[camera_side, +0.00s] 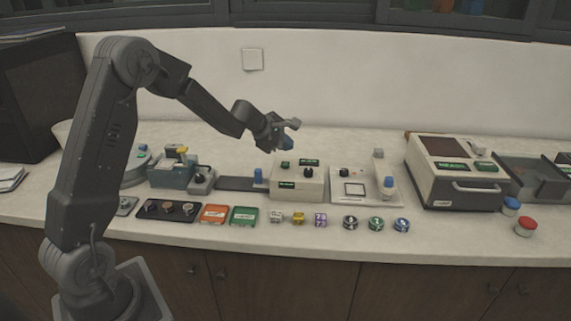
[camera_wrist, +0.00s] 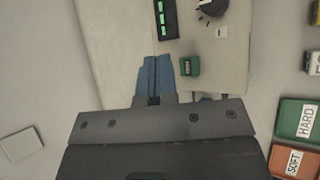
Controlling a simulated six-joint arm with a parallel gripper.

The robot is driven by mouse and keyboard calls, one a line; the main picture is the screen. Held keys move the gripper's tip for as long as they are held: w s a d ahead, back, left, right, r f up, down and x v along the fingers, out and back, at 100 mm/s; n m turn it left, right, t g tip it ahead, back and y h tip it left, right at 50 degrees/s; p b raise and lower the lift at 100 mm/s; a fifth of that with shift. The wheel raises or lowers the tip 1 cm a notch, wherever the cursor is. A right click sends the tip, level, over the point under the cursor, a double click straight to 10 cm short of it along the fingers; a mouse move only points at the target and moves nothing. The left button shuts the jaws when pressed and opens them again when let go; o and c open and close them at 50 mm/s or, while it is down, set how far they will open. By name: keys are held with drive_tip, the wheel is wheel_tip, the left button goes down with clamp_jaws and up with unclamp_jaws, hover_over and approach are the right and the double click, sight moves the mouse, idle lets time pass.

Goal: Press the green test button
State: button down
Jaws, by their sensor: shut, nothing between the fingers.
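The green test button (camera_wrist: 190,66) is a small square block with a dark label on a beige box (camera_wrist: 215,60). In the side view the button (camera_side: 285,164) sits on the top left of the box (camera_side: 312,188). My gripper (camera_side: 288,144) is above the box, near the button, with a visible gap below it. In the wrist view the blue fingertips of my gripper (camera_wrist: 156,72) are shut together and empty. They lie just left of the button in that picture, with no contact visible.
The box also bears a black knob (camera_wrist: 211,6) and a green-lit display (camera_wrist: 166,18). A green HARD tray (camera_wrist: 298,121) and an orange SOFT tray (camera_wrist: 291,161) lie nearby. A larger machine (camera_side: 455,172) stands to the right. Several small cubes and discs line the counter's front.

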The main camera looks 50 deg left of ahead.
sight(286, 164)
drive_tip(key=shift+f, duration=1.4)
idle(1.0)
drive_tip(key=shift+f, duration=0.4)
drive_tip(key=shift+f, duration=0.5)
idle(0.6)
drive_tip(key=shift+r, duration=0.95)
drive_tip(key=shift+r, duration=2.5)
